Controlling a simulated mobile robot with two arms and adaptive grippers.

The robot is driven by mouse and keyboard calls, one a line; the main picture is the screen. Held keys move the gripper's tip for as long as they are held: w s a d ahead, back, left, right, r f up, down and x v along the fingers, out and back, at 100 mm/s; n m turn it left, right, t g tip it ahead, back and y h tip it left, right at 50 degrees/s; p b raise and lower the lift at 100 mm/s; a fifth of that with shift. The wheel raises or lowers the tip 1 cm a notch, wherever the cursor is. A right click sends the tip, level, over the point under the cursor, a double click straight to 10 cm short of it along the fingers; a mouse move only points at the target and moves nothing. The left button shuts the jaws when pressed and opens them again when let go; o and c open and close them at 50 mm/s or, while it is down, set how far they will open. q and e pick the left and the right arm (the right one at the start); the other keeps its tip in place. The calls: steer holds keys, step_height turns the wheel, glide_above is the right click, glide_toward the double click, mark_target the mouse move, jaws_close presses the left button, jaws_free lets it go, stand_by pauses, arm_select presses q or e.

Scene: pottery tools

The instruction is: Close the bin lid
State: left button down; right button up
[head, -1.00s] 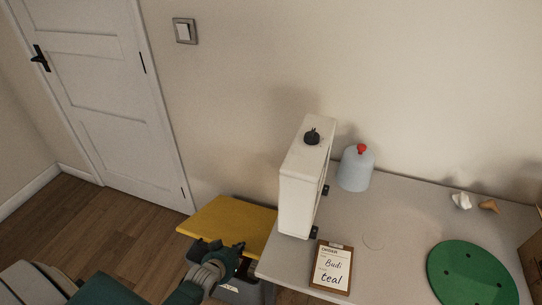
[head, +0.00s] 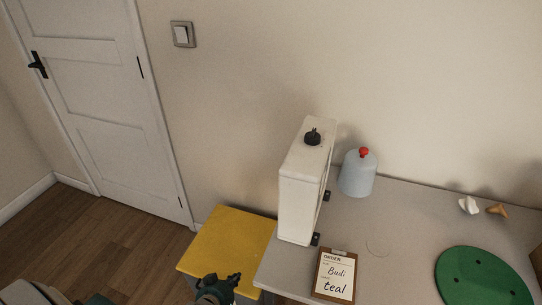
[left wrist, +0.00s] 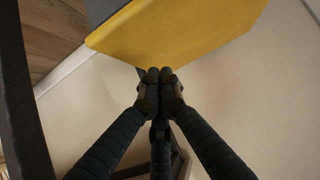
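The bin's yellow lid (head: 228,243) lies about flat over the grey bin (head: 246,297) at the lower middle of the head view, left of the table. No gap between lid and bin shows, but the front edge is partly hidden by my left gripper. My left gripper (head: 220,287) is at the lid's near edge. In the left wrist view its fingertips (left wrist: 160,76) are together with nothing between them, close by the yellow lid (left wrist: 185,35); touching or not, I cannot tell. My right gripper is not in view.
A table (head: 400,215) stands right of the bin. Wooden floor (head: 120,240) is open to the left.

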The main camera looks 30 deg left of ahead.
arm_select(q)
steer(key=v, duration=1.2)
steer(key=s+d+f+m+g, duration=0.1)
steer(key=s+d+f+g, duration=0.2)
steer(key=s+f, duration=0.5)
steer(key=s+d+f+g, duration=0.25)
steer(key=s+f, duration=0.25)
steer(key=f, duration=0.7)
steer(key=s+d+f+m+g, duration=0.1)
steer(key=s+d+f+g, duration=0.1)
steer(key=s+f, duration=0.2)
steer(key=s+d+f+m+g+h, duration=0.1)
steer(key=s+f, duration=0.4)
steer(key=s, duration=0.6)
steer(key=shift+d+m+g, duration=0.3)
steer(key=shift+d+g, duration=0.05)
steer(key=shift+d, duration=0.2)
steer(key=shift+s, duration=0.1)
